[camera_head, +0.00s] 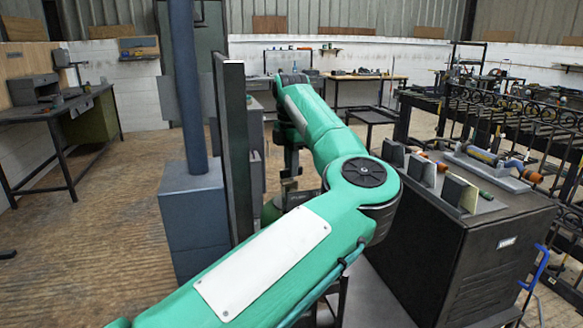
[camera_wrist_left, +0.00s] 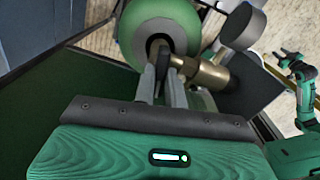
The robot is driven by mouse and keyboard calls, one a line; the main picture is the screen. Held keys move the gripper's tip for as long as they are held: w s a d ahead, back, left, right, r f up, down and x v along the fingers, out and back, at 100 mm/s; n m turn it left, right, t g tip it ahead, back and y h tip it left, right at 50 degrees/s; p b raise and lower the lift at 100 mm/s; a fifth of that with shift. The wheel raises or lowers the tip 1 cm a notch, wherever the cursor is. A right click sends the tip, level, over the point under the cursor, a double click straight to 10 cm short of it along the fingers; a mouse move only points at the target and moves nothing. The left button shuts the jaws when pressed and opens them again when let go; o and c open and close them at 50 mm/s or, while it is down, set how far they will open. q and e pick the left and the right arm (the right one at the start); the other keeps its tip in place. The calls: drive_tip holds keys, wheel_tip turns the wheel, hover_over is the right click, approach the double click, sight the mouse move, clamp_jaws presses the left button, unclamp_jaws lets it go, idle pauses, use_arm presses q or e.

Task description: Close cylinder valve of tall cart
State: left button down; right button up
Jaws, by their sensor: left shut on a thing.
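In the left wrist view a green cylinder (camera_wrist_left: 135,30) with a rounded top stands just beyond my left gripper (camera_wrist_left: 164,72). A brass valve (camera_wrist_left: 208,74) sits at its top. The fingers are shut on a small dark part at the valve; its exact shape is mostly hidden between them. In the head view my left arm reaches forward and its gripper (camera_head: 288,190) points down beside a tall dark panel (camera_head: 234,150), apparently part of the tall cart. The cylinder is mostly hidden there by my arm. A green arm, apparently my right, shows small at the wrist view's right edge.
A grey round thing (camera_wrist_left: 243,26) is beside the valve. A blue-grey post (camera_head: 184,80) on a box base stands left of the panel. A dark cabinet (camera_head: 440,245) with tools on top stands close on the right. Open wooden floor (camera_head: 90,220) lies left.

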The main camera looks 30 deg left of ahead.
use_arm(q)
drive_tip(key=shift+m, duration=1.3)
use_arm(e)
drive_tip(key=shift+w+r, duration=0.2)
drive_tip(key=shift+r, duration=0.65)
use_arm(q)
drive_tip(key=c, duration=1.5)
unclamp_jaws()
drive_tip(key=shift+o, duration=0.2)
drive_tip(key=shift+r, duration=0.1)
use_arm(e)
drive_tip(key=shift+f, duration=0.1)
use_arm(q)
wheel_tip(320, 180, up, 14)
use_arm(e)
drive_tip(key=shift+s+f, duration=0.2)
drive_tip(key=shift+f, duration=0.6)
use_arm(q)
drive_tip(key=shift+f, duration=0.2)
use_arm(e)
drive_tip(key=shift+w+r, duration=0.1)
drive_tip(key=shift+w, duration=0.05)
